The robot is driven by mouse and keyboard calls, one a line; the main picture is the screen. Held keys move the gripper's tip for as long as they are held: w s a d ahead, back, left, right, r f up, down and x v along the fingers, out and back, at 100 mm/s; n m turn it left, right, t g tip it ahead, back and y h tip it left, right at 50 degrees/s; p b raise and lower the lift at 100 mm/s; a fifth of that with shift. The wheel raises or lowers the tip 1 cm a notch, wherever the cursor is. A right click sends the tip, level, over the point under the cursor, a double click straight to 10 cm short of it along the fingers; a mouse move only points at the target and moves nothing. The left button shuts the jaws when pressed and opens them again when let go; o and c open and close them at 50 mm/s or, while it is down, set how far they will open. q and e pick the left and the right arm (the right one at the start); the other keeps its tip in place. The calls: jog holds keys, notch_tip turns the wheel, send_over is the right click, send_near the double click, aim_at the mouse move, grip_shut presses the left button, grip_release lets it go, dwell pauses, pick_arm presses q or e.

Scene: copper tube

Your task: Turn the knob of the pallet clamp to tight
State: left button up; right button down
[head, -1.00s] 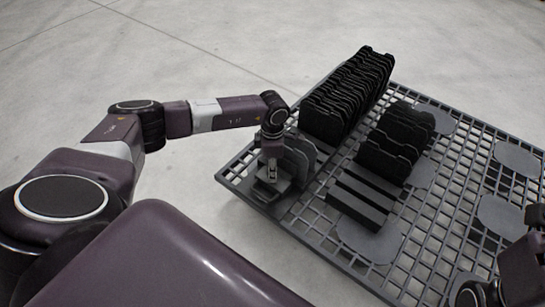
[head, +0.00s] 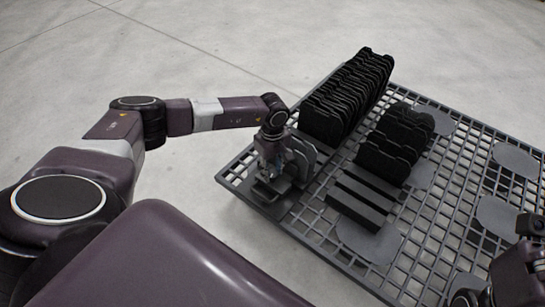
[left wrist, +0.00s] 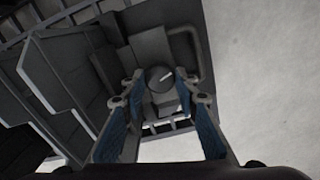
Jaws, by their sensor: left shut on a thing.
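The pallet clamp (head: 268,192) sits at the left corner of the dark grid pallet. My left gripper (head: 268,166) points down at it, and hides the knob in the head view. In the left wrist view, the round dark knob (left wrist: 159,78) shows between the two blue-padded fingers of my left gripper (left wrist: 160,84), which are shut on it. A short white mark on the knob points to the upper right. Part of my right arm shows at the lower right of the head view, but its fingers do not show.
The grid pallet (head: 440,225) carries a long row of black plates (head: 345,95), a shorter row (head: 395,145) and flat dark bars (head: 358,200). Open concrete floor lies left of and behind the pallet.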

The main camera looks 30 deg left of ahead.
aim_at(272, 173)
pick_arm(q)
jog(key=m, duration=0.3)
jog(key=shift+m, duration=0.4)
dwell(0.3)
jog(key=o, duration=1.1)
jog(key=shift+o, duration=0.2)
jog(key=shift+r, duration=0.1)
notch_tip(272, 173, up, 12)
